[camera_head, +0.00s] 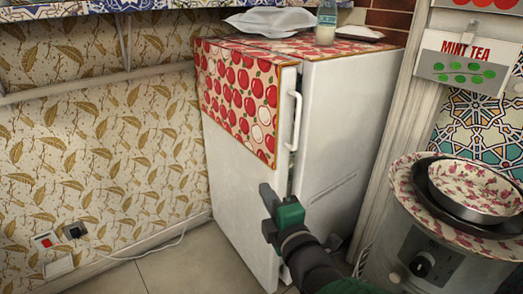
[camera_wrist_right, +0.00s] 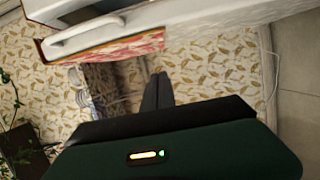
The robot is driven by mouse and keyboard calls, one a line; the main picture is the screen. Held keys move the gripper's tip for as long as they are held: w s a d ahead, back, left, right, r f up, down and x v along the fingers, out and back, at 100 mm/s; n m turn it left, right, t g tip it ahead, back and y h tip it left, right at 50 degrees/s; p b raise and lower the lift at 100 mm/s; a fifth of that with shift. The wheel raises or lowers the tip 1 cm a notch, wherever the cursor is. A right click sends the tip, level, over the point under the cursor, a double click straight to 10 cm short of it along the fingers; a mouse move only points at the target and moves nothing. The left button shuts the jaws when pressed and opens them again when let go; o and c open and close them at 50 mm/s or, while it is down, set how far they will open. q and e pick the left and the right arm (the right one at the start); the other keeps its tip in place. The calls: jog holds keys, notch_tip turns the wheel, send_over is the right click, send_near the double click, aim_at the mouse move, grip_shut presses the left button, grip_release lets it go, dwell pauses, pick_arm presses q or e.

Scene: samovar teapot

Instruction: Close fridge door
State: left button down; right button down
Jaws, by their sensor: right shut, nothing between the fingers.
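The white fridge (camera_head: 345,130) stands in the corner. Its door (camera_head: 230,185), white below with a red apple pattern on its upper part, is slightly ajar, with a narrow gap along the handle side. The white handle (camera_head: 295,120) is upright on the door edge; it also shows at the upper left in the right wrist view (camera_wrist_right: 85,36). My right gripper (camera_head: 265,197) is below the handle, in front of the door's lower part near its free edge. Its fingers are together and empty in the right wrist view (camera_wrist_right: 158,90). Contact with the door cannot be told. My left gripper is out of view.
A bottle (camera_head: 326,24) and a white bag (camera_head: 270,21) lie or stand on the fridge top. A grey samovar-like drum (camera_head: 420,255) with patterned dishes (camera_head: 475,190) stands at the right. Leaf-patterned wall (camera_head: 90,140) and open tiled floor (camera_head: 185,270) are at the left.

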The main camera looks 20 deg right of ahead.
aim_at(270, 162)
jog(key=w+d+p, duration=0.1)
jog(key=w+p, duration=0.2)
jog(key=w+d+p, duration=0.2)
jog(key=w+p, duration=0.1)
jog(key=w, duration=0.1)
jog(key=w+d+p, duration=0.1)
jog(key=w+p, duration=0.2)
jog(key=w, duration=0.1)
jog(key=shift+d+r, duration=0.2)
jog(key=shift+r, duration=0.1)
